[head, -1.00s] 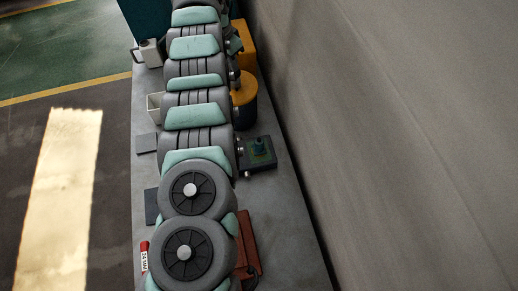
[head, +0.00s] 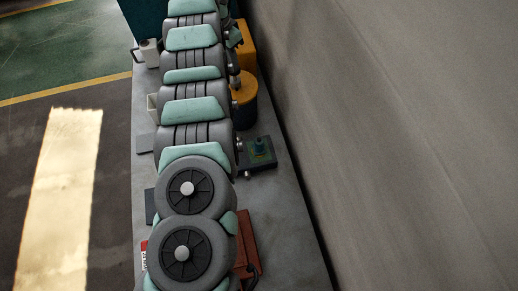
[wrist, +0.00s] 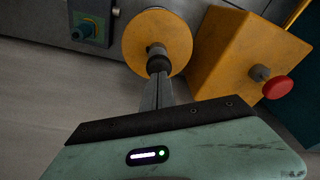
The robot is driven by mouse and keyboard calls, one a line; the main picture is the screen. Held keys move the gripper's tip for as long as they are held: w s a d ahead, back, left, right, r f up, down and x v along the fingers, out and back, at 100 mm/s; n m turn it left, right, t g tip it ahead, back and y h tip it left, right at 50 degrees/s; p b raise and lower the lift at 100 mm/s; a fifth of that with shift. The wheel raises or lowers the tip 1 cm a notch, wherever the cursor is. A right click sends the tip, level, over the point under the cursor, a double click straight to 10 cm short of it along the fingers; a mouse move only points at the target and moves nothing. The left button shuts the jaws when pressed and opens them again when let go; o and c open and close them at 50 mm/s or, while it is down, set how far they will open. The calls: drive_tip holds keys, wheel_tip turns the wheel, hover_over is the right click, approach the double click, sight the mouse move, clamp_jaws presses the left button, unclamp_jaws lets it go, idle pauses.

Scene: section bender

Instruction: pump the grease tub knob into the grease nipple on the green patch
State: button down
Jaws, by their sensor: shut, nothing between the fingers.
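The grease tub (wrist: 182,35) is a round yellow tub with a dark knob (wrist: 158,62) standing up from it. It also shows in the head view (head: 246,108), partly behind my arm. My gripper (wrist: 159,76) is shut and empty, its fingertips at the knob in the wrist view; I cannot tell whether they touch it. In the head view the nipple (head: 260,145) stands nearer the camera than the tub.
A yellow box (wrist: 225,50) with a red mushroom button (wrist: 277,87) stands beside the tub. A reddish-brown object (head: 246,242) lies near the bench's front. A white container (head: 150,50) stands left of my arm. The grey bench (head: 290,215) has bare room at right.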

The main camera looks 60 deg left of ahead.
wheel_tip(320, 180, up, 6)
drive_tip(key=p, duration=0.3)
drive_tip(key=shift+p, duration=0.3)
drive_tip(key=shift+s, duration=0.1)
idle(0.4)
